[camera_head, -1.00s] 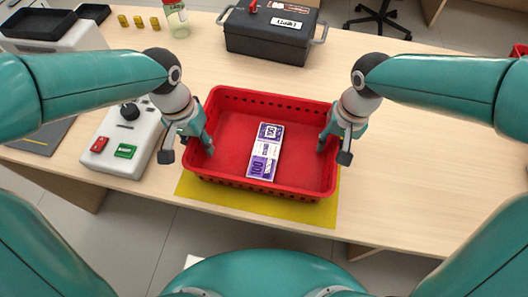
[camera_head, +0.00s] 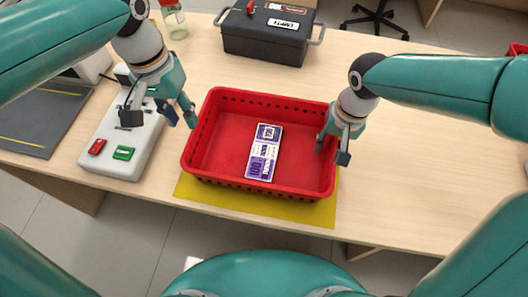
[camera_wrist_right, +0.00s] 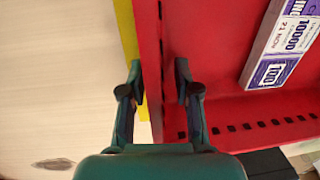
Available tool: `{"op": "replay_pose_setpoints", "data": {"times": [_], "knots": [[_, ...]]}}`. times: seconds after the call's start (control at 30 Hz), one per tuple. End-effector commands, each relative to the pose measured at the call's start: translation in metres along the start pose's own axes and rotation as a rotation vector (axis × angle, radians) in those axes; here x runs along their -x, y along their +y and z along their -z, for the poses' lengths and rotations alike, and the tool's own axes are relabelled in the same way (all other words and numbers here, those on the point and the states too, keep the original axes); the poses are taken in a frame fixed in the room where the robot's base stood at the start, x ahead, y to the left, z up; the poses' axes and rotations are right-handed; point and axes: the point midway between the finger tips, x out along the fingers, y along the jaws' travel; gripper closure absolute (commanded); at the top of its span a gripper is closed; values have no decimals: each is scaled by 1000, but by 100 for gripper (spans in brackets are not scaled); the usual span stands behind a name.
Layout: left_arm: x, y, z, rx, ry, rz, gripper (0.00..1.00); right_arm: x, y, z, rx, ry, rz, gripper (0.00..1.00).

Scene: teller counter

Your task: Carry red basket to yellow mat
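The red basket (camera_head: 214,150) stands upright over the yellow mat (camera_head: 262,208). A strip of the mat shows along the basket's front and lower right; the rest is hidden beneath it. A bundle of purple and white banknotes (camera_head: 264,152) lies in the basket. My left gripper (camera_head: 160,116) is open and empty, left of the basket and apart from it. My right gripper (camera_head: 332,150) straddles the basket's right wall. In the right wrist view, its fingers (camera_wrist_right: 158,84) are spread on either side of the wall (camera_wrist_right: 151,40), with a gap beside the inner finger.
A white device with red and green buttons (camera_head: 136,158) stands left of the basket, beside a dark grey pad (camera_head: 35,122). A black cash box (camera_head: 268,38) is behind. The counter (camera_head: 440,160) to the right is clear.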

Motion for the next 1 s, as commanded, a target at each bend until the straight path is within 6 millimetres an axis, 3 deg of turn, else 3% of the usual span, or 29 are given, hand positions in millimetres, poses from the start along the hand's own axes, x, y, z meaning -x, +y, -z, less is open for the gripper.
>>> {"op": "replay_pose_setpoints", "data": {"times": [0.27, 0.7, 1.0], "knots": [[7, 0, 0, -1, -1, 0, 69, 24, 0, 1, -1, 5, 2, 69], [6, 0, 0, 1, 0, 0, 69, 104, -1, 1, 2, 2, 2, 69], [6, 0, 0, 1, 0, 0, 69, 119, -1, 0, 2, -1, 0, 69]]}}
